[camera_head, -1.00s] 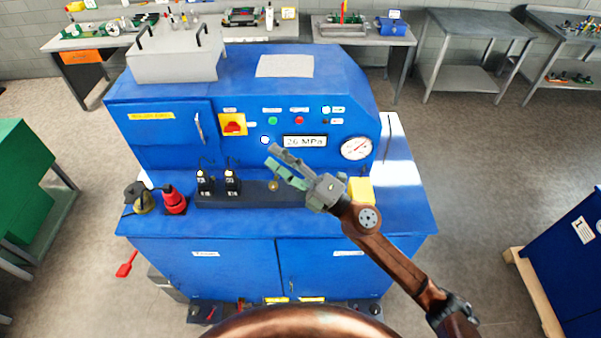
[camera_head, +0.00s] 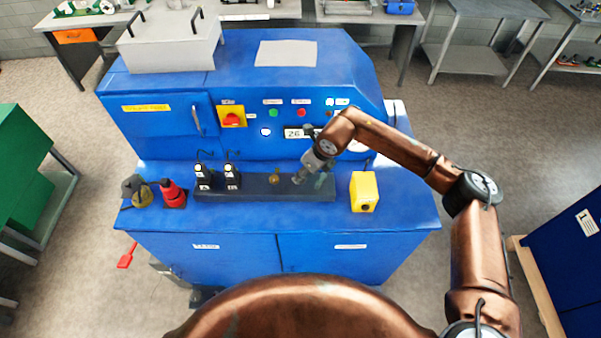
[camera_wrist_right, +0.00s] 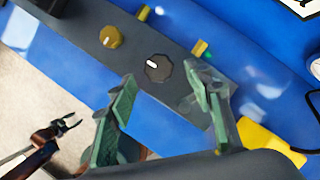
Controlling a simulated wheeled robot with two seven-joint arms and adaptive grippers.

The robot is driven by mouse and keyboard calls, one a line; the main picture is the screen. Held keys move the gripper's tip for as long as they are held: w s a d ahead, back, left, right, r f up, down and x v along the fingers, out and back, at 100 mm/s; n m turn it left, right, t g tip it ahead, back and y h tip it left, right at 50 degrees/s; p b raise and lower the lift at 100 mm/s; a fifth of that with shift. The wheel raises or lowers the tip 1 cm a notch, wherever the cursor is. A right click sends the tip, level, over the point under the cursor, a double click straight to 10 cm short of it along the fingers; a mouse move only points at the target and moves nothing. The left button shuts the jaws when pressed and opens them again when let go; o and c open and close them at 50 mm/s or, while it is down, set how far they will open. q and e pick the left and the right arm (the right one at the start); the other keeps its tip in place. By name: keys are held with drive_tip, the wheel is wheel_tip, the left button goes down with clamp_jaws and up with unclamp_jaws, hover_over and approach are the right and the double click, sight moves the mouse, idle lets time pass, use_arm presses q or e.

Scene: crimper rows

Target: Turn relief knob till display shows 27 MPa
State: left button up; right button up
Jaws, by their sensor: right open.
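The display (camera_head: 293,134) on the blue test bench shows "26"; my right arm covers the rest of it. A black knob with a white mark (camera_wrist_right: 158,68) sits on the dark strip, beside a brass knob (camera_wrist_right: 110,37). In the head view the brass knob (camera_head: 274,178) shows, while my gripper hides the black one. I cannot read which is the relief knob. My right gripper (camera_head: 304,174) is open above the strip. In the right wrist view its fingers (camera_wrist_right: 163,92) stand either side of the black knob, apart from it. My left gripper (camera_wrist_right: 70,122) appears small and open there.
A yellow box (camera_head: 364,191) stands right of the strip. Two black units with lit tops (camera_head: 218,178) stand on its left part. A red item (camera_head: 172,194) is farther left. The pressure gauge is mostly behind my arm. The bench's front ledge is clear.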

drive_tip(key=x, duration=0.3)
drive_tip(key=shift+a+p, duration=0.15)
drive_tip(key=shift+p, duration=0.25)
use_arm(q)
drive_tip(key=shift+w+r, duration=0.5)
drive_tip(key=shift+r, duration=0.15)
use_arm(e)
drive_tip(key=shift+a+f, duration=0.1)
drive_tip(key=shift+f, duration=0.25)
drive_tip(key=shift+c, duration=0.6)
drive_tip(key=c, duration=1)
drive_tip(key=shift+f+m+b, duration=0.2)
drive_tip(key=shift+m+b, duration=0.2)
drive_tip(key=shift+b, duration=0.7)
drive_tip(key=shift+c, duration=0.2)
drive_tip(key=shift+m+t+b, duration=0.3)
drive_tip(key=shift+m+b, duration=0.1)
drive_tip(key=shift+b, duration=0.2)
use_arm(q)
wheel_tip(320, 180, down, 4)
drive_tip(key=shift+s+r, duration=0.15)
drive_tip(key=shift+r, duration=0.05)
use_arm(e)
drive_tip(key=shift+r, duration=0.2)
